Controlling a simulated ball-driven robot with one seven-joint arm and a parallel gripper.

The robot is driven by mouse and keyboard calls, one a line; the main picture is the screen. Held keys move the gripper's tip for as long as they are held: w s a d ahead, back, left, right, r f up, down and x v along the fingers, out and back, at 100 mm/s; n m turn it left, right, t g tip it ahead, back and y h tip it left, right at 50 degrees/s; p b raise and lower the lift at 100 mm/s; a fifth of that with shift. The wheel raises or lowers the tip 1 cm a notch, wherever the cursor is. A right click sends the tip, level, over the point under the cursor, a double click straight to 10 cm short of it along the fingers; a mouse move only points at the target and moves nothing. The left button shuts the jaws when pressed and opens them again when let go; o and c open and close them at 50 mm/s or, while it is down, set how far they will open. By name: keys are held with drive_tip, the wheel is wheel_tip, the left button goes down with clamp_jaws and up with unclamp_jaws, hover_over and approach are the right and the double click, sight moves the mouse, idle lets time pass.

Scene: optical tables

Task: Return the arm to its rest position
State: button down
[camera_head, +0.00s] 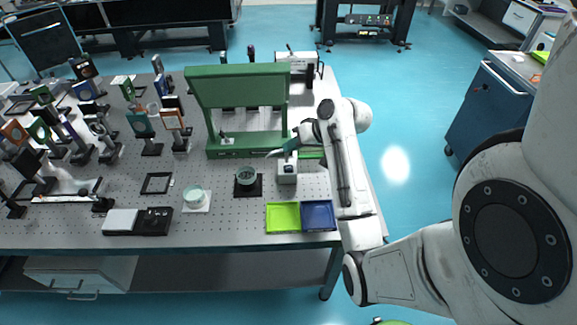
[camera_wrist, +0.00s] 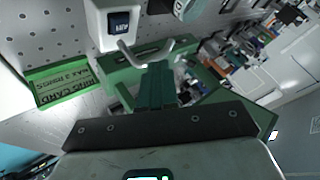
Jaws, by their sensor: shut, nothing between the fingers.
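My arm reaches from the right over the optical table (camera_head: 230,225) in the head view. My gripper (camera_head: 280,152) is above the table near the foot of the green frame, with its green fingers pointing left. A small white box (camera_head: 287,174) stands just below it in the picture. In the wrist view my gripper (camera_wrist: 147,58) is shut and empty, with the green fingers side by side. The white box with a dark label (camera_wrist: 118,22) is close beyond the fingertips, to the left. I cannot tell whether they touch.
The tall green frame (camera_head: 238,75) stands behind my gripper. A lime tray (camera_head: 283,217) and a blue tray (camera_head: 318,215) sit at the front edge. Several optic mounts crowd the left. Floor (camera_head: 400,130) right of the table is clear.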

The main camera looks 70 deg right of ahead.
idle(0.7)
drive_tip(key=a+f+n+g, duration=0.2)
drive_tip(key=a+n, duration=0.3)
drive_tip(key=a, duration=1.2)
drive_tip(key=a+f+n+g, duration=0.15)
drive_tip(key=a+n, duration=0.25)
drive_tip(key=a, duration=1.2)
drive_tip(key=s+f+g+b, duration=0.4)
drive_tip(key=s+f, duration=0.5)
drive_tip(key=s, duration=0.1)
drive_tip(key=shift+s+d+f+g, duration=0.35)
drive_tip(key=shift+s+d+f, duration=0.05)
drive_tip(key=shift+d, duration=0.05)
drive_tip(key=c, duration=1.8)
unclamp_jaws()
drive_tip(key=shift+c, duration=0.2)
